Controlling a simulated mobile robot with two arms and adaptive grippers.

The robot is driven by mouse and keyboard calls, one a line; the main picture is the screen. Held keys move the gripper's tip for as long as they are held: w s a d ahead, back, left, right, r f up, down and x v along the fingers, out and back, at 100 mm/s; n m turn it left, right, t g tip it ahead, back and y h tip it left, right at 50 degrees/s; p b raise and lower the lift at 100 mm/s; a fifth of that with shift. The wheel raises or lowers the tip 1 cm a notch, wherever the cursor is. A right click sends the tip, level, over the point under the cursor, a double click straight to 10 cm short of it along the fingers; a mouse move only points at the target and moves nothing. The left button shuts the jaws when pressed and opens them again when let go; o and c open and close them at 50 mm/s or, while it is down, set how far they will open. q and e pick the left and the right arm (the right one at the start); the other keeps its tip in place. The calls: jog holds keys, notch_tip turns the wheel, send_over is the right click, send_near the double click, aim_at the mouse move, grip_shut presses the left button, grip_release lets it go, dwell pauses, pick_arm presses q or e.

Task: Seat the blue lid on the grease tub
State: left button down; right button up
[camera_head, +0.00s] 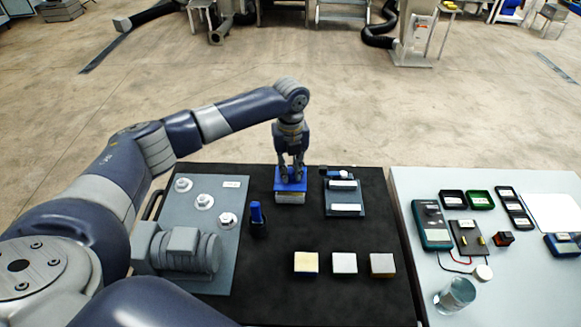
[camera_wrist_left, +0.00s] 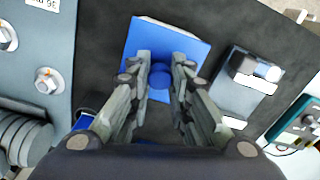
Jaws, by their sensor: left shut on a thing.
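The blue lid (camera_head: 291,182) is a flat blue square with a round knob on top. My left gripper (camera_head: 291,176) points down from above and is shut on the lid's knob. In the left wrist view the blue lid (camera_wrist_left: 140,38) shows between and beyond the fingers (camera_wrist_left: 160,78). The pale grease tub (camera_head: 289,197) is directly under the lid in the head view. Its top is hidden by the lid, so I cannot tell whether the lid touches it all the way round. My right gripper is not in view.
A grey plate with bolts (camera_head: 203,201) and a motor lies to the left. A blue-topped dark item (camera_head: 257,216) stands near the lid. A small tray (camera_head: 345,200) is to the right. Three small blocks (camera_head: 344,263) sit in front. A grey table (camera_head: 408,184) adjoins at right.

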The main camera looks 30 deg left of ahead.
pick_arm(q)
jog(key=shift+p, duration=0.4)
dwell(0.3)
jog(key=shift+f, duration=0.7)
dwell(0.3)
jog(key=shift+f, duration=0.35)
dwell(0.9)
jog(key=c, duration=1.4)
grip_release()
jog(key=shift+o, duration=0.6)
jog(key=o, duration=0.3)
